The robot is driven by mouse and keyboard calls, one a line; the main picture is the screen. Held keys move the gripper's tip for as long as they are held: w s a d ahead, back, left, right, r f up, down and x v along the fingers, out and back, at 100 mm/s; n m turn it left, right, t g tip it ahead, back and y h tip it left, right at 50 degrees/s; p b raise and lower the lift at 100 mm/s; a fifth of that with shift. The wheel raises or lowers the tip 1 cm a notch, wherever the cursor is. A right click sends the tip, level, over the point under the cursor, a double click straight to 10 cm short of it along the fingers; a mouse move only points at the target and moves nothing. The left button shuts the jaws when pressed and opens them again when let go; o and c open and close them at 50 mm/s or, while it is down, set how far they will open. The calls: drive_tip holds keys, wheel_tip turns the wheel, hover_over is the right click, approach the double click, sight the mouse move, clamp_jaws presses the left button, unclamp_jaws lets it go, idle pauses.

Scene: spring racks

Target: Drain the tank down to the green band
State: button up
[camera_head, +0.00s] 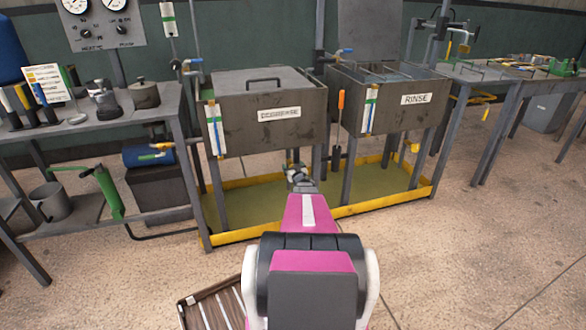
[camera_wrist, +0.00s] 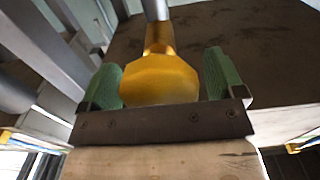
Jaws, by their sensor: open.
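The DEGREASE tank (camera_head: 268,118) is a dark box on legs, its lid shut. A sight gauge (camera_head: 214,130) with coloured bands is on its front left; its liquid level is too small to read. The RINSE tank (camera_head: 388,100) stands to its right with a similar gauge (camera_head: 370,108). My gripper (camera_head: 298,172) is low by the DEGREASE tank's right front legs. In the wrist view its green-padded fingers (camera_wrist: 160,84) are open either side of a yellow faceted knob or handle (camera_wrist: 160,78). Finger contact is unclear. In the head view my arm hides that part.
A yellow-edged drip tray (camera_head: 386,198) lies under both tanks. A bench (camera_head: 92,120) with pots and bottles is at left, with a green pump (camera_head: 108,192) below. More benches (camera_head: 475,72) stand at right. A slatted crate (camera_head: 212,304) lies near my base. Open floor is at right.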

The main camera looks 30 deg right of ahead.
drive_tip(key=shift+w, duration=0.1)
drive_tip(key=c, duration=0.9)
drive_tip(key=shift+n, duration=0.4)
drive_tip(key=n, duration=0.3)
drive_tip(key=shift+a+n, duration=0.15)
drive_tip(key=shift+n, duration=0.25)
drive_tip(key=shift+f+n, duration=0.1)
drive_tip(key=shift+n, duration=2.1)
drive_tip(key=shift+a, duration=0.1)
drive_tip(key=o, duration=0.9)
